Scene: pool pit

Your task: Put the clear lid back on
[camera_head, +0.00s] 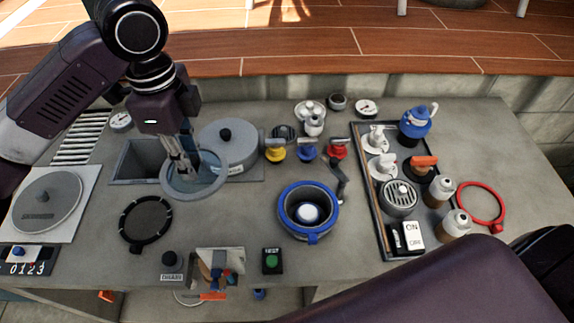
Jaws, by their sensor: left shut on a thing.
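The clear lid (213,180) is a round see-through disc with a grey-blue rim, left of centre. My left gripper (187,167) points down over it and is shut on it near its middle; the exact grip point is hard to see. The lid overlaps the edge of the square sink opening and the front of the grey round housing in the picture. A pot with a blue rim (284,219) stands open to the right, with a pale round part inside. My right gripper is out of view; only my right arm shows at the bottom right.
A black ring (127,234) lies left of the pot. Yellow, blue and red valves (308,152) stand behind it. A dark tray (381,232) with several parts is at the right, beside a red ring clamp (499,207). Bare counter lies between black ring and pot.

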